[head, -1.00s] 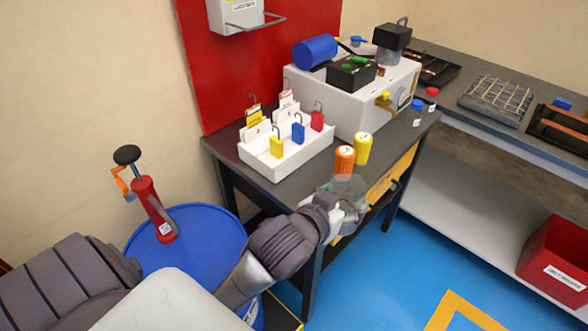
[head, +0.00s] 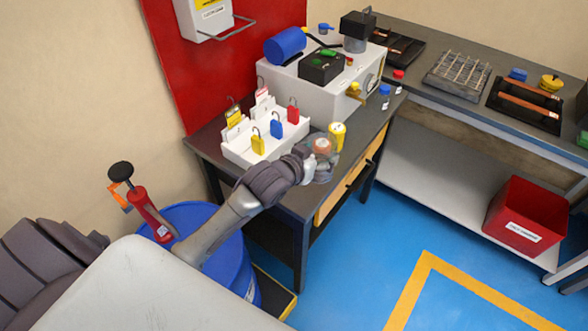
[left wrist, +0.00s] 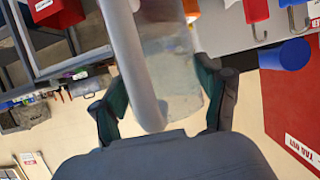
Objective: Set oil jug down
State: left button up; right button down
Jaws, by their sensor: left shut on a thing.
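My left gripper (head: 309,168) is shut on the clear oil jug (head: 325,152). The jug is at the right front edge of the dark bench (head: 283,178), close in front of a yellow-topped container (head: 338,132). I cannot tell whether its base touches the bench top. In the left wrist view, the see-through jug (left wrist: 172,70) stands between the two dark fingers of the gripper (left wrist: 165,105), with its pale handle (left wrist: 125,50) to the left. My right gripper is not in view.
A white tray with padlocks (head: 262,150) sits left of the jug. A white machine (head: 318,98) stands behind, with small blue-capped (head: 384,92) and red-capped bottles on its right. A blue drum (head: 215,245) with a red pump (head: 150,215) stands below my arm.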

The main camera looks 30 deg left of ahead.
pick_arm(q)
jog(key=shift+s+a+f+p, duration=0.25)
jog(key=shift+a+f, duration=0.8)
jog(key=shift+f, duration=0.25)
jog(key=shift+s+a+f+p, duration=0.2)
jog(key=shift+a+f, duration=0.8)
jog(key=shift+f, duration=0.3)
jog(key=shift+s+a+f+p, duration=0.25)
jog(key=shift+a+f, duration=0.8)
jog(key=shift+f, duration=0.25)
jog(key=o, duration=1.3)
jog(key=shift+f, duration=0.15)
jog(key=b+v, duration=0.1)
jog(key=v, duration=1.1)
jog(key=shift+s, duration=0.1)
